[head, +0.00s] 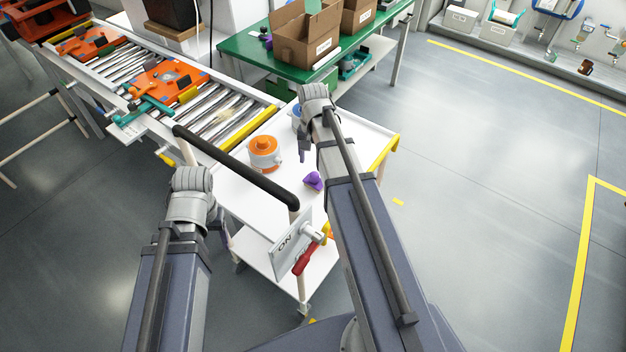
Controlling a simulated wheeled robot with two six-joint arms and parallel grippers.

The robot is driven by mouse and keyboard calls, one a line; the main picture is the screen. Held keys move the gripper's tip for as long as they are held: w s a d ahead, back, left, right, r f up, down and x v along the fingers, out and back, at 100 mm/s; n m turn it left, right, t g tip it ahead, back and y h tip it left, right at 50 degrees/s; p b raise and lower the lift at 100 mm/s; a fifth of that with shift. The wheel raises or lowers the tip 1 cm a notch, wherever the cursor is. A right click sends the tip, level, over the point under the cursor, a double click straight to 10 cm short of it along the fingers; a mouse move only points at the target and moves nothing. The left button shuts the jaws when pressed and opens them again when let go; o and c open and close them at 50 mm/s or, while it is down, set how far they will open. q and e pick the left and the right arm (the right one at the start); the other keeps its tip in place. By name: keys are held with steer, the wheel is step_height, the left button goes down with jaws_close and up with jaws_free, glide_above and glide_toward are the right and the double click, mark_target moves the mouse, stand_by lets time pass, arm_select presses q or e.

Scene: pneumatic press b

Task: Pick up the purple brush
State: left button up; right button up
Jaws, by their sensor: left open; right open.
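A small purple object, apparently the purple brush (314,181), lies on the white cart top (255,197), near its right side. My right arm reaches over the cart, and its open gripper (304,150) hangs above and a little behind the purple brush, apart from it. The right fingers are seen edge-on and partly hidden by my wrist. My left gripper (224,234) is open and empty by the front left of the cart, mostly hidden behind its own wrist.
A white pot with an orange lid (264,152) stands on the cart. A black handle (235,168) crosses in front of it. A roller conveyor (205,105) carrying orange plates lies behind left. A green table (247,48) with cardboard boxes stands behind. Floor to the right is clear.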

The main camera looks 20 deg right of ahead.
mark_target(314, 175)
step_height(314, 175, down, 3)
steer(key=shift+r+b, duration=0.2)
steer(key=shift+b, duration=0.85)
step_height(314, 175, down, 5)
steer(key=b, duration=0.5)
steer(key=shift+s+f, duration=0.1)
jaws_close()
